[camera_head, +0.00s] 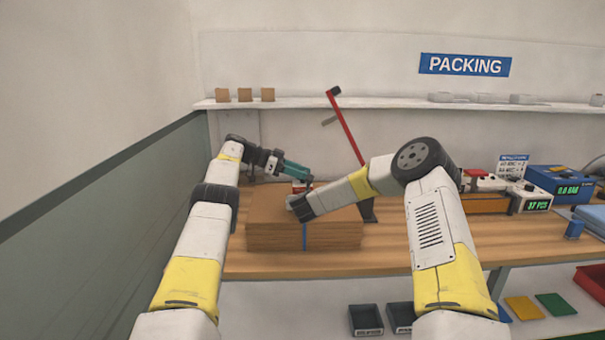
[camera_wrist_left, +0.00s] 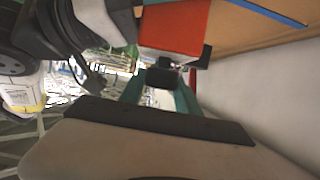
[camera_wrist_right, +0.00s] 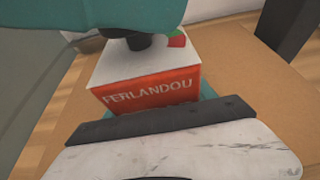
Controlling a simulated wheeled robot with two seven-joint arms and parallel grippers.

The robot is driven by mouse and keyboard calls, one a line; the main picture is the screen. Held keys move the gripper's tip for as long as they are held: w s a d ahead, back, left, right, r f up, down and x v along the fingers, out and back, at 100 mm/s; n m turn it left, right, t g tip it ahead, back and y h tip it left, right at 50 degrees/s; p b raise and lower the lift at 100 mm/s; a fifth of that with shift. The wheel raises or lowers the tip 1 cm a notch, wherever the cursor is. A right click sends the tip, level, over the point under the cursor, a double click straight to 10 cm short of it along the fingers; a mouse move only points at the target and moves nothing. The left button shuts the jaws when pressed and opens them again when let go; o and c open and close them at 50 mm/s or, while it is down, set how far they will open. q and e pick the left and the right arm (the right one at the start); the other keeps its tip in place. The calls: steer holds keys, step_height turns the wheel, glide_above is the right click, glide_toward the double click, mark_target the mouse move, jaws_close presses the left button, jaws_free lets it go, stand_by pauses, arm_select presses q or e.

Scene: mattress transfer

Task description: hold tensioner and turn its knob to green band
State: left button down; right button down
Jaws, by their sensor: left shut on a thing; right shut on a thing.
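The tensioner (camera_wrist_right: 150,92) is a red box with a white top and the word FERLANDOU on its side. It sits on the cardboard stack, and in the head view only a small red part (camera_head: 299,187) shows between my grippers. My right gripper (camera_head: 301,199) is shut on the tensioner body. A black knob (camera_wrist_right: 140,41) stands on the white top, with a green and red dial patch (camera_wrist_right: 173,38) beside it. My left gripper (camera_head: 307,178), with teal fingers, is shut on the knob from above and hides most of it. The knob's pointer is not visible.
The cardboard stack (camera_head: 270,237) with a blue strap (camera_head: 304,236) lies on the wooden bench (camera_head: 380,256). A red lever on a dark stand (camera_head: 346,127) rises behind it. Devices with displays (camera_head: 560,188) stand at the right.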

arm_select(q)
steer(key=shift+s+f, duration=0.15)
steer(key=shift+f, duration=0.05)
steer(key=c, duration=0.9)
jaws_free()
steer(key=shift+d, duration=0.1)
steer(key=shift+o, duration=0.2)
steer(key=shift+r, duration=0.1)
steer(key=shift+w+a+r+n+t, duration=0.2)
steer(key=shift+w+n+t, duration=0.2)
steer(key=shift+w, duration=0.1)
steer(key=shift+s, duration=0.1)
